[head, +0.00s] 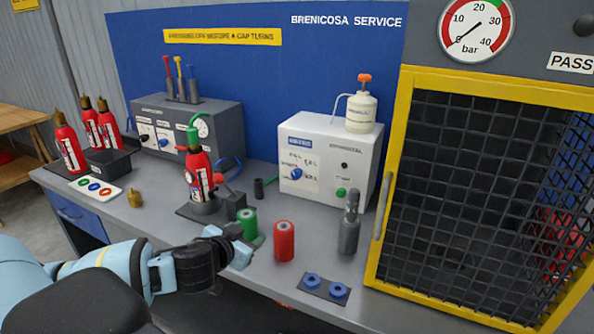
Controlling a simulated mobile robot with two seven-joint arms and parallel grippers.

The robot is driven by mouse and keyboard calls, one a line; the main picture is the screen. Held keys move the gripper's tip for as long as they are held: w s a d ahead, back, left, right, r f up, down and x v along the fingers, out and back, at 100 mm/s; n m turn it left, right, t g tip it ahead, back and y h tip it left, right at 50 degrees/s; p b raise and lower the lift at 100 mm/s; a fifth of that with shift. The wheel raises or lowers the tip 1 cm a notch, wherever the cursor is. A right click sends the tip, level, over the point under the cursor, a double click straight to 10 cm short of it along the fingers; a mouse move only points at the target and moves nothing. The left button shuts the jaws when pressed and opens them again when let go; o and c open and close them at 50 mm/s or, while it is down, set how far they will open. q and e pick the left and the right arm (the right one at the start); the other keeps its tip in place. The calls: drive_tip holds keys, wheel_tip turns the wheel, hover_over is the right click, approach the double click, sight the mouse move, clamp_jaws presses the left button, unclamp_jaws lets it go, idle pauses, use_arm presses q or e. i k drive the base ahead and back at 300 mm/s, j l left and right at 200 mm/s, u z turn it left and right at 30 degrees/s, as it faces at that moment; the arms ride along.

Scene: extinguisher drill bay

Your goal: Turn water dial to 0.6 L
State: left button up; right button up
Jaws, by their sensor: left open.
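The water dial (296,173) is a blue knob on the left part of the front of a white machine (345,195). Small scale marks surround the knob, but its pointer and the figures are too small to read. My left gripper (243,248) is open over the bench's front part, in front of and below the white machine, apart from the dial. It is close to a green cylinder (247,222); I cannot tell whether they touch. My right gripper is not in view.
A red cylinder (284,241) and a grey cylinder (349,232) stand in front of the white machine. A red extinguisher (199,178) stands in a holder left of it. A yellow-framed mesh cage (392,180) closes off the right side.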

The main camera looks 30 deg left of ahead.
sight(296, 173)
drive_tip(key=i+j, duration=0.15)
drive_tip(key=i, duration=0.3)
drive_tip(key=i+j, duration=0.15)
drive_tip(key=i, duration=0.25)
